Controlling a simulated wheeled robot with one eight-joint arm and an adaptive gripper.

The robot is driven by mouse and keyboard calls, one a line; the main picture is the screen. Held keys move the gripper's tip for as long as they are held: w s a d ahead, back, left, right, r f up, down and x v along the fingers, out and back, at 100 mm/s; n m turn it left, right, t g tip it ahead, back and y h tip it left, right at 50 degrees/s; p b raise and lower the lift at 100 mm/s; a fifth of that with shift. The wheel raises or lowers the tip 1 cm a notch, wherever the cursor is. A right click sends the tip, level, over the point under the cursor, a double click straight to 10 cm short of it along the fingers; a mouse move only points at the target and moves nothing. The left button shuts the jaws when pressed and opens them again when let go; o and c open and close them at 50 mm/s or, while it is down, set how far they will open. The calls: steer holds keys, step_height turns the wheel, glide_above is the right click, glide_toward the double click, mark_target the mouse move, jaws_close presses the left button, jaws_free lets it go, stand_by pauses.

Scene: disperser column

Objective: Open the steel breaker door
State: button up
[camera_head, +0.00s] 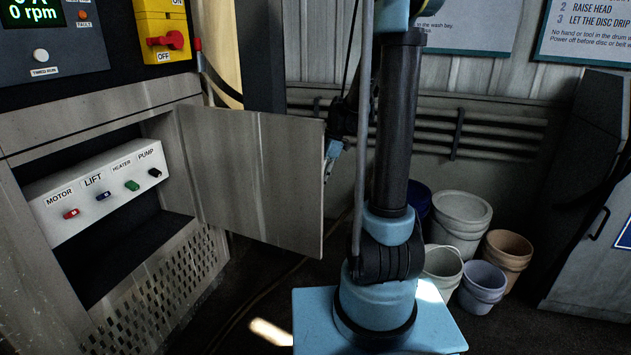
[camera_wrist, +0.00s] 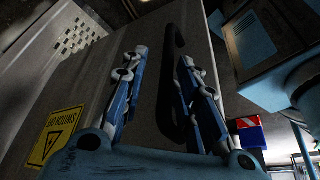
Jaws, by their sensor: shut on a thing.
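The steel breaker door (camera_head: 252,180) stands swung out from its recess, roughly square to the panel, hinged on the recess's right side. The open recess shows a white breaker box (camera_head: 105,190) with switches labelled MOTOR, LIFT, HEATER and PUMP. In the wrist view the door's outer face (camera_wrist: 105,95) carries a dark bar handle (camera_wrist: 172,100) and a yellow warning label (camera_wrist: 58,135). My gripper (camera_wrist: 164,58) has its fingers on either side of the handle, shut on it. In the head view my gripper (camera_head: 336,145) is mostly hidden behind the door's free edge.
A yellow isolator with a red knob (camera_head: 170,40) sits above the door. Several buckets (camera_head: 460,217) stand by the back wall, behind and right of my arm. A grey cabinet (camera_head: 590,200) stands at the right. Pipes run along the back wall (camera_head: 500,135).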

steer(key=shift+r, duration=0.1)
stand_by(0.3)
steer(key=v, duration=1.1)
steer(key=shift+r, duration=0.35)
steer(key=shift+w+d, duration=0.1)
steer(key=shift+d, duration=0.05)
steer(key=s+d+f+m+t+h, duration=0.1)
steer(key=s+d+m+t+h, duration=0.25)
steer(key=m, duration=0.75)
steer(key=s+d+m+t+h, duration=0.1)
steer(key=s+d+m+t, duration=0.2)
steer(key=s+m+t, duration=0.55)
steer(key=s+f+m+g, duration=0.2)
steer(key=s+f+g, duration=0.6)
steer(key=s+f, duration=0.3)
steer(key=s, duration=0.3)
steer(key=shift+a+f, duration=0.15)
steer(key=shift+a, duration=0.05)
